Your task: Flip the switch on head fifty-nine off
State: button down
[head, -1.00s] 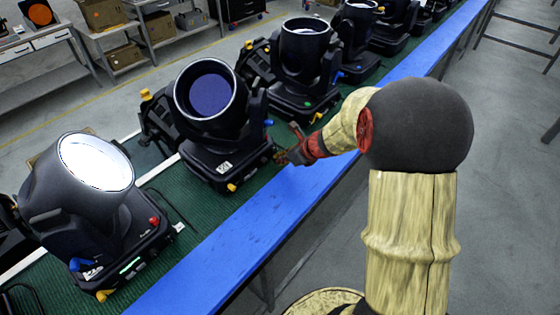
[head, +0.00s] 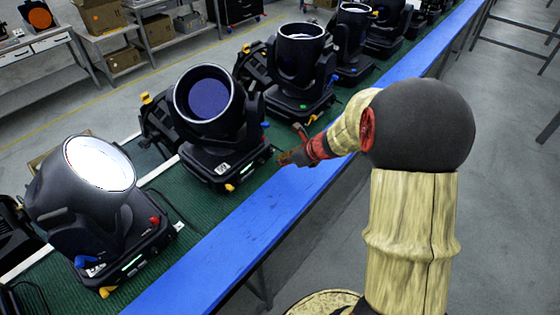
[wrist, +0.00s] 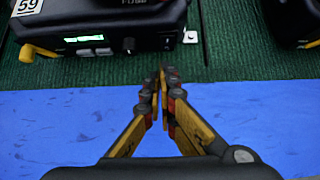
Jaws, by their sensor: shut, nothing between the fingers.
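Head fifty-nine (head: 222,150) is the black moving light in the middle of the head view, with a dark blue lens and a white label on its base. In the wrist view its base (wrist: 160,12) shows at the top, with the label "59" (wrist: 27,6), a lit green display (wrist: 85,39), pale buttons (wrist: 95,51) and a black knob (wrist: 128,45).
A neighbouring head (head: 90,190) at the near left has a bright white lens. Another head (head: 300,75) stands behind fifty-nine. All stand on a green mat (head: 190,215) with a blue edge board (head: 230,245).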

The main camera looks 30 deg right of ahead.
jog(key=p+v, duration=0.2)
jog(key=v, duration=0.8)
jog(key=shift+r+p, duration=0.35)
jog(key=shift+s+d, duration=0.1)
jog(key=shift+s, duration=0.05)
